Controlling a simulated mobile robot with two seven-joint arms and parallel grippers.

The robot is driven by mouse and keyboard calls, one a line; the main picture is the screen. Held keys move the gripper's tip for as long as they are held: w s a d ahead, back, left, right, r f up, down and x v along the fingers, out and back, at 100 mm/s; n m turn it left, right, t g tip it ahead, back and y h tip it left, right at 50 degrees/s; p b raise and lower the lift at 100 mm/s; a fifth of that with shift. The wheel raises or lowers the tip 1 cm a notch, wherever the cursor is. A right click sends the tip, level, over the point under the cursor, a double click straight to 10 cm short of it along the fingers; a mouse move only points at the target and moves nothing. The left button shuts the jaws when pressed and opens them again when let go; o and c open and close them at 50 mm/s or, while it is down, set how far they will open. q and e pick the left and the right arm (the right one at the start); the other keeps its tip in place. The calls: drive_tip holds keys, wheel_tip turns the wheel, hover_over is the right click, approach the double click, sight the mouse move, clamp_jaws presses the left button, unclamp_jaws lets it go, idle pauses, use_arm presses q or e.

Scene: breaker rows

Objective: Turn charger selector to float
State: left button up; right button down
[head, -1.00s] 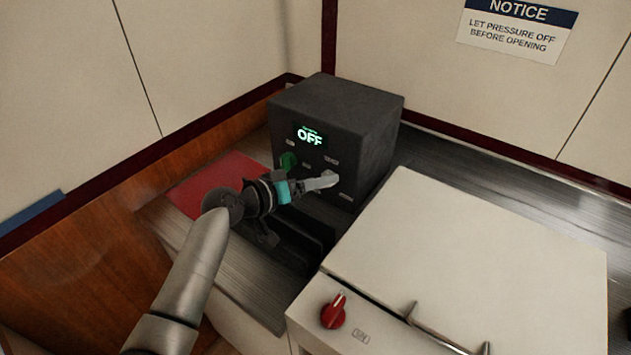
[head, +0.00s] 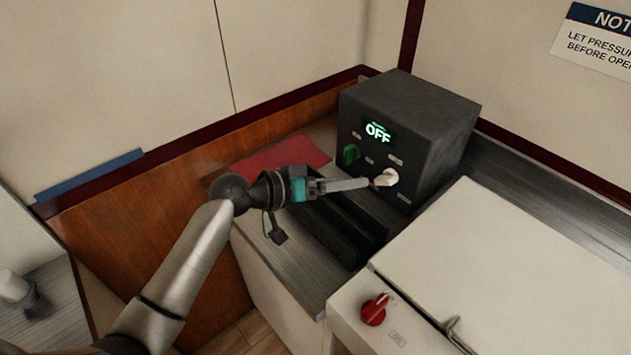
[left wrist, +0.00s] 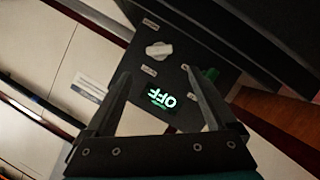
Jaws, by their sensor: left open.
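The charger is a dark grey box (head: 410,110) at the back of the counter, its display (head: 377,132) lit green with "OFF". Its front has a green knob (head: 351,154) and, lower right, a cream-white knob (head: 388,177). My left gripper (head: 366,184) points at the white knob from the left, its tips close to it in the picture. In the left wrist view the white knob (left wrist: 159,50) lies beyond the gap between the open, empty fingers (left wrist: 158,76). Contact cannot be told. The small labels are unreadable. My right gripper is out of view.
A cream-lidded unit (head: 490,260) with a red knob (head: 374,310) and a metal handle stands at front right. A red mat (head: 285,155) lies left of the charger. Dark ribbed blocks (head: 345,225) sit below my gripper. A notice (head: 597,38) hangs on the back wall.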

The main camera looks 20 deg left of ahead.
use_arm(q)
drive_tip(key=v, duration=0.6)
